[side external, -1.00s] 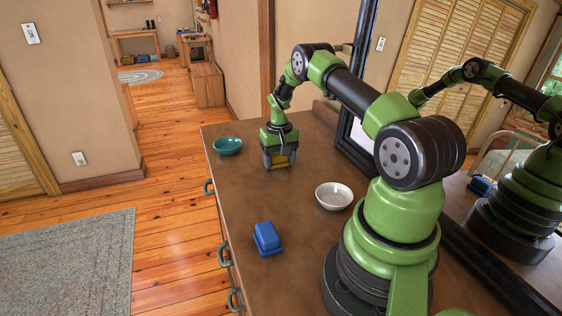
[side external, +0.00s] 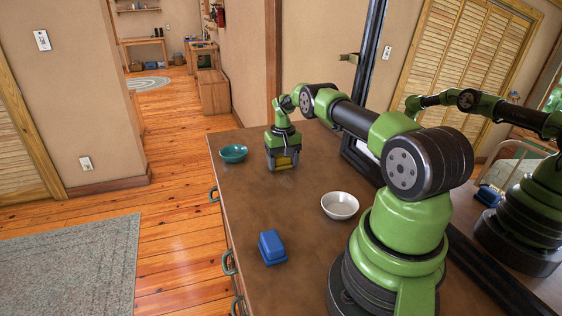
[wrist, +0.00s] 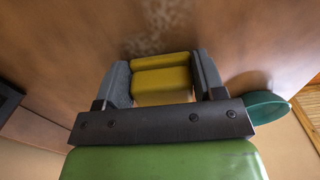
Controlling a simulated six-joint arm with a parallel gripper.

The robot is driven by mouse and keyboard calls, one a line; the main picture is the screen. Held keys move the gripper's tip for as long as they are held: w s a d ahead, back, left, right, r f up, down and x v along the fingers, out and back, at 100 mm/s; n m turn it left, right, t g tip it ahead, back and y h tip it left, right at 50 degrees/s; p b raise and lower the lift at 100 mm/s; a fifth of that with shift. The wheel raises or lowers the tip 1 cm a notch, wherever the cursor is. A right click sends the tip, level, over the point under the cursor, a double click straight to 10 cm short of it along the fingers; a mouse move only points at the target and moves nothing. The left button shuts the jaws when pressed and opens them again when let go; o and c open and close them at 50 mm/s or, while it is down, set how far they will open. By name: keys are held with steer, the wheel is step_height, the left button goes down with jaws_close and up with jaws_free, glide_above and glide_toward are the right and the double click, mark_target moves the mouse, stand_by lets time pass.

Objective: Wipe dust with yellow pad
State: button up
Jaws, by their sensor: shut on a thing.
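The yellow pad (wrist: 162,80) is a block held between the two grey fingers of my gripper (side external: 284,163), which is shut on it. In the side view only a small part of the pad (side external: 284,161) shows under my gripper, near the far end of the brown dresser top. The pad is low at the surface; I cannot tell whether it touches. A pale speckled dust patch (wrist: 155,28) lies on the wood just beyond the pad in the wrist view.
A teal bowl (side external: 233,153) stands close to the left of my gripper near the dresser edge. A black-framed mirror (side external: 367,90) rises along the right side. The middle of the top is clear.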

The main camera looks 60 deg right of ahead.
mark_target(292, 183)
steer(key=shift+s+a+r, duration=0.15)
steer(key=shift+s+a, duration=1.1)
steer(key=shift+a, duration=0.05)
steer(key=shift+s+a+f, duration=0.15)
steer(key=shift+s+a, duration=1.35)
steer(key=shift+s+a+f, duration=0.15)
steer(key=shift+s+a, duration=1.3)
steer(key=shift+w+d+r, duration=0.2)
steer(key=shift+w+d, duration=1.3)
steer(key=shift+c, duration=0.2)
steer(key=shift+w+d+f, duration=0.15)
steer(key=shift+w+d, duration=2.65)
steer(key=shift+r, duration=0.2)
steer(key=shift+r, duration=2.95)
